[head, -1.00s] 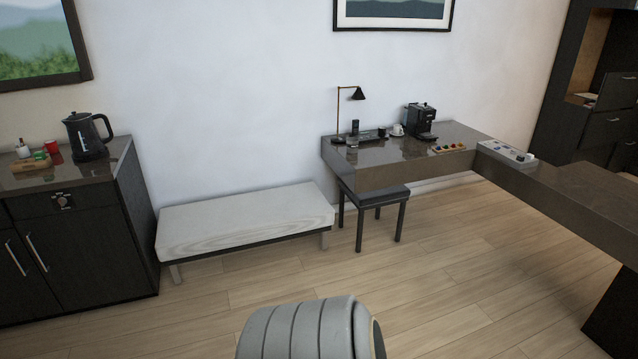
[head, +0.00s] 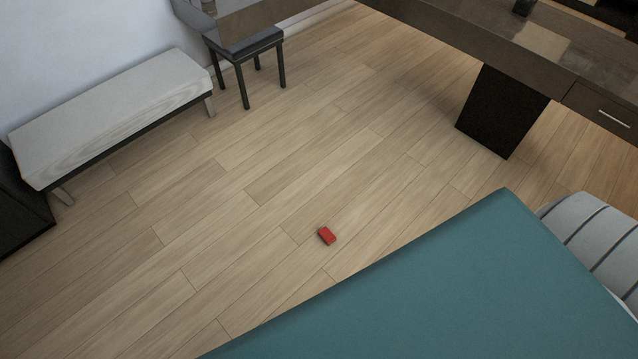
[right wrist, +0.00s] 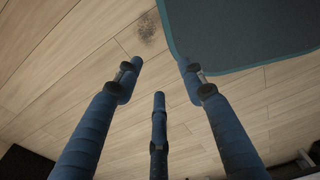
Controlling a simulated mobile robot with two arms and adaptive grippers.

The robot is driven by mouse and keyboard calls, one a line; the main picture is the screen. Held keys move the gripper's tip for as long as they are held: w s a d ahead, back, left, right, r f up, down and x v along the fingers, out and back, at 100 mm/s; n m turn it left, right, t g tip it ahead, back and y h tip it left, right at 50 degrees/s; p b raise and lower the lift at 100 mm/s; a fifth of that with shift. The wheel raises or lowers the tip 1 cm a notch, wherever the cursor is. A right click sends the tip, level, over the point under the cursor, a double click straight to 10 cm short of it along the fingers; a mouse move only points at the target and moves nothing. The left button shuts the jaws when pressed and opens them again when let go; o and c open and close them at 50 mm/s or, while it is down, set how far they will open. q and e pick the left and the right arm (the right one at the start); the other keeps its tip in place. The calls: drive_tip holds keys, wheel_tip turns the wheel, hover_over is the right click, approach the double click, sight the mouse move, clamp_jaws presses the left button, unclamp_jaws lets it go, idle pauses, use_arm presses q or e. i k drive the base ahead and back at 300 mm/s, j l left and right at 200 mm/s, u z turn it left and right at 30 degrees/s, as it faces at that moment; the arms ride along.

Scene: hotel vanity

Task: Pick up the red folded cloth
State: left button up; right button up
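A small red block-like thing (head: 327,236), which looks like the red folded cloth, lies on the wooden floor in the head view, a short way from the edge of a teal surface. It does not show in the right wrist view. My right gripper (right wrist: 158,75) shows in the right wrist view with its blue fingers spread apart and nothing between them. Wooden floor shows behind the fingers. Neither gripper shows in the head view, so I cannot tell how far they are from the red thing.
The flat teal surface (head: 470,290) fills the lower right and also shows in the right wrist view (right wrist: 235,35). A pale bench (head: 110,110) and dark stool (head: 250,50) stand upper left. A dark desk (head: 480,40) runs along the upper right. Mid-floor is clear.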

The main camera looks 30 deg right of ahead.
sight(326, 234)
drive_tip(key=z, duration=1)
